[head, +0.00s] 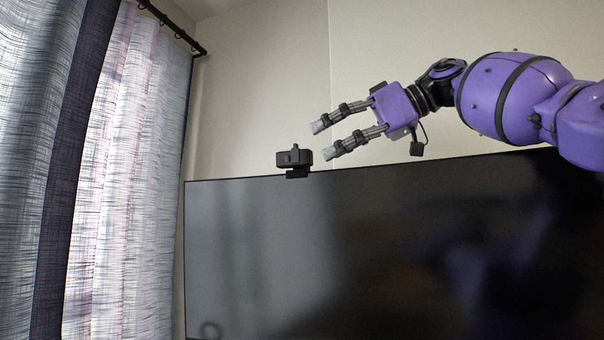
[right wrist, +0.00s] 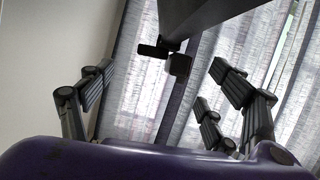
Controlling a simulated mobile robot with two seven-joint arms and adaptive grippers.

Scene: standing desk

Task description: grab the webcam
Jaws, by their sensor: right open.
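The webcam (head: 293,158) is a small black block on a clip at the top edge of the monitor (head: 300,240), left of its middle. My right gripper (head: 326,139) is open and empty, just to the right of the webcam and slightly above it, with its fingers pointing left. In the head view a small gap separates the fingertips from the webcam. In the right wrist view the webcam (right wrist: 178,64) shows ahead, between the spread fingers (right wrist: 160,95), beside the dark monitor edge. My left gripper is in no frame.
The large dark monitor fills the lower part of the head view, below my right arm. Patterned curtains (head: 130,170) hang from a black rod (head: 172,25) at the left. A bare pale wall (head: 258,90) lies behind, and the air above the monitor is clear.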

